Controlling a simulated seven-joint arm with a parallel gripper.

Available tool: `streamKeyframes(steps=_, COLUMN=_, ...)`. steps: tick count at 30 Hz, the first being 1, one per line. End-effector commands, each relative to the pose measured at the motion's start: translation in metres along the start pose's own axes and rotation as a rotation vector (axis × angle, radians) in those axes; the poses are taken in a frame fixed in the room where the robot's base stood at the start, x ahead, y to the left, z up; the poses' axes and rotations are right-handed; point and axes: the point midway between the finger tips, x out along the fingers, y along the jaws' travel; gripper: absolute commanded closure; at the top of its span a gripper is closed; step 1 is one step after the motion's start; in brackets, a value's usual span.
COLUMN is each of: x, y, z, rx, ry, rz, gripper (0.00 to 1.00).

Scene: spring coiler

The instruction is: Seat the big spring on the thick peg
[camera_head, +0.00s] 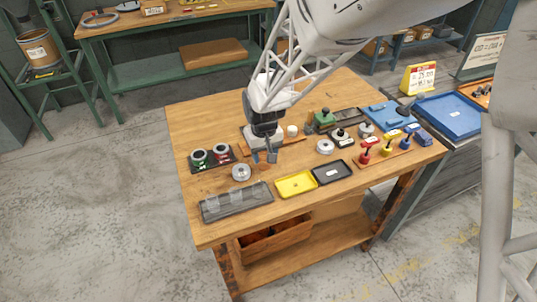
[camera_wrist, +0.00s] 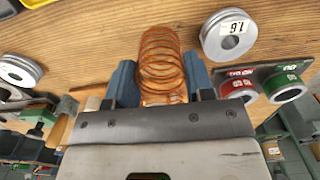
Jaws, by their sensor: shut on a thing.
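The big spring (camera_wrist: 161,58) is a coppery wire coil. In the wrist view it sits between the two blue fingers of my gripper (camera_wrist: 160,82), which is shut on it, and the coil stands out past the fingertips. In the head view my gripper (camera_head: 265,156) is over the wooden bench, left of its middle, with the spring too small to make out there. I cannot pick out the thick peg for certain in either view.
A grey spool (camera_head: 241,172) and a dark tray with red and green rings (camera_head: 212,157) are left of my gripper. A grey compartment tray (camera_head: 236,202), a yellow tray (camera_head: 296,184) and a black tray (camera_head: 332,172) lie in front. Red, yellow and blue-topped items stand right.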

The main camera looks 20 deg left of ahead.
Motion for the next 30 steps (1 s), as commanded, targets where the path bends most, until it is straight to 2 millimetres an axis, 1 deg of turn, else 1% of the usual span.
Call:
streamKeyframes(steps=8, x=-0.005, y=0.0, z=0.0, rx=0.0, ry=0.0, rz=0.0, gripper=0.65)
streamKeyframes(steps=30, x=-0.03, y=0.0, z=0.0, rx=0.0, ry=0.0, rz=0.0, gripper=0.65)
